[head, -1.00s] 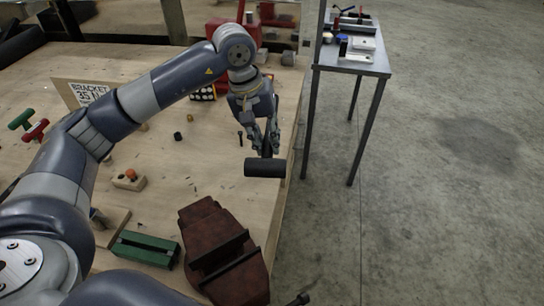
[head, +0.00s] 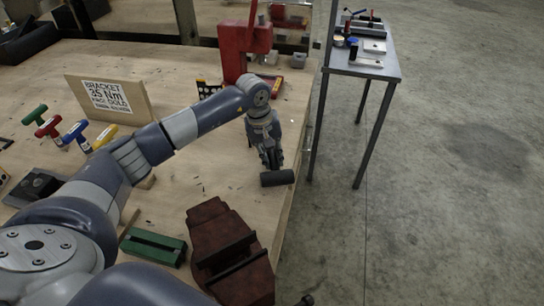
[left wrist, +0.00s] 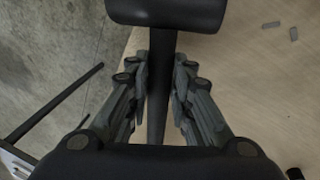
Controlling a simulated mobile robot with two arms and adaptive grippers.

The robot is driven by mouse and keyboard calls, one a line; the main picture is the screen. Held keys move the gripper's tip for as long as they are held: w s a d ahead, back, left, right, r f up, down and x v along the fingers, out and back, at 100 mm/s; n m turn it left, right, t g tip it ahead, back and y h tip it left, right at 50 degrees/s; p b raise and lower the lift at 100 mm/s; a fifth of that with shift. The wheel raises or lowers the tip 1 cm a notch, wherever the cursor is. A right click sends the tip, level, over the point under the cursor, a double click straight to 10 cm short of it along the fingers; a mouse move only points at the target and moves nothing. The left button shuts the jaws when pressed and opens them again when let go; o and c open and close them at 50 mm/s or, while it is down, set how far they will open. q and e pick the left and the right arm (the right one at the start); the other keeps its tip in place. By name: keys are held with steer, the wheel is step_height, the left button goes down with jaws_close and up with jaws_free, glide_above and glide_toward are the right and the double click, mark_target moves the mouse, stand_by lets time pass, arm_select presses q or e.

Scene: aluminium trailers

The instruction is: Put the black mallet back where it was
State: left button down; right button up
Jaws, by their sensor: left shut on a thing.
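The black mallet (head: 277,178) has a dark cylindrical head and a dark handle. My left gripper (head: 270,157) is shut on its handle, with the head beyond the fingertips, near the right edge of the wooden bench (head: 180,190). In the left wrist view the fingers (left wrist: 160,80) flank the mallet's handle (left wrist: 157,110), and its head (left wrist: 168,12) shows at the top. Whether the head touches the bench top is hard to tell. My right gripper is not in view.
A brown vise-like block (head: 225,250) and a green block (head: 153,246) lie at the bench front. A red press (head: 240,45) stands behind, a sign board (head: 108,98) and coloured T-handles (head: 75,132) at left. A small metal table (head: 365,65) stands right, past a gap.

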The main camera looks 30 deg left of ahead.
arm_select(q)
steer(key=shift+f, duration=0.8)
steer(key=c, duration=1.8)
jaws_free()
steer(key=shift+f, duration=0.1)
steer(key=shift+c, duration=0.2)
steer(key=o, duration=0.4)
